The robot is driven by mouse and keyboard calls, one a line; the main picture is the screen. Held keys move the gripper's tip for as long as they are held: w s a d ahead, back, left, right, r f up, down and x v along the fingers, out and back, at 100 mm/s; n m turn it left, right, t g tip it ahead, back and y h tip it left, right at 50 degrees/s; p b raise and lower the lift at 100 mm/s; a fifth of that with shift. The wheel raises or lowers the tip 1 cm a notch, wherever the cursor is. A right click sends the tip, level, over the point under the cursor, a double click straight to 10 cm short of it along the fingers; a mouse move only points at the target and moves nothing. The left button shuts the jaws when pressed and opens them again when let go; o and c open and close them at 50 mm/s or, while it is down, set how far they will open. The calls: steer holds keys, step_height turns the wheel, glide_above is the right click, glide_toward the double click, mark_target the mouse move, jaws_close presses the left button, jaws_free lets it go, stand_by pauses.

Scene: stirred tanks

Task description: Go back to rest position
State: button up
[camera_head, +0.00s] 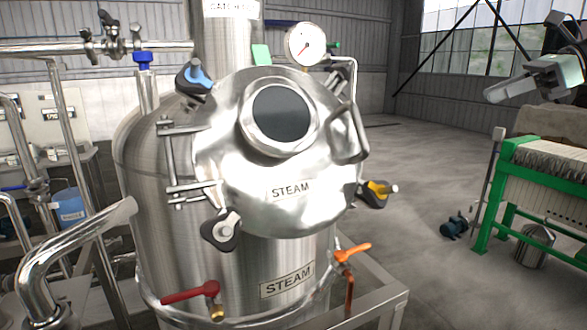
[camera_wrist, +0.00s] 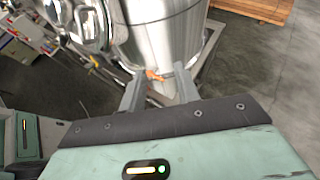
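My gripper (camera_wrist: 160,86) shows in the wrist view with its two grey fingers apart and nothing between them. In the head view my gripper (camera_head: 494,94) is at the upper right, raised in the air and well clear of the tank. The steel stirred tank (camera_head: 190,255) stands in the middle of the head view. Its round lid (camera_head: 230,160), marked STEAM, has a sight glass and a bent handle; I cannot tell whether it is fully closed. The tank (camera_wrist: 170,40) also shows beyond the fingers in the wrist view.
A red-handled valve (camera_head: 195,293) and an orange-handled valve (camera_head: 352,252) are low on the tank. A gauge (camera_head: 306,46) stands above it. Pipes (camera_head: 75,245) crowd the left. A green-framed machine (camera_head: 545,165) is at the right. The floor (camera_head: 425,170) between is mostly free.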

steer(key=s+a+f+n+g+h, duration=0.2)
steer(key=s+a+f+n+h, duration=0.15)
steer(key=f, duration=0.65)
steer(key=s+a+f+n+g+h, duration=0.1)
steer(key=s+a+f+n+h, duration=0.25)
steer(key=f, duration=0.65)
steer(key=s+f+n+h, duration=0.4)
steer(key=s+f+n, duration=0.7)
steer(key=s+n, duration=0.3)
steer(key=s+a+f+n+b, duration=0.2)
steer(key=s+a+n+b, duration=0.1)
steer(key=a, duration=0.3)
steer(key=s+a+f+n+g+b, duration=0.1)
steer(key=s+a+f+n+b, duration=0.1)
steer(key=s+a, duration=0.3)
steer(key=s+a+f+n+g+b, duration=0.1)
steer(key=s+a+f+n+b, duration=0.1)
steer(key=a, duration=0.4)
steer(key=shift+s+a+f+n+b, duration=0.4)
steer(key=shift+s+n+b, duration=0.5)
steer(key=shift+n, duration=0.3)
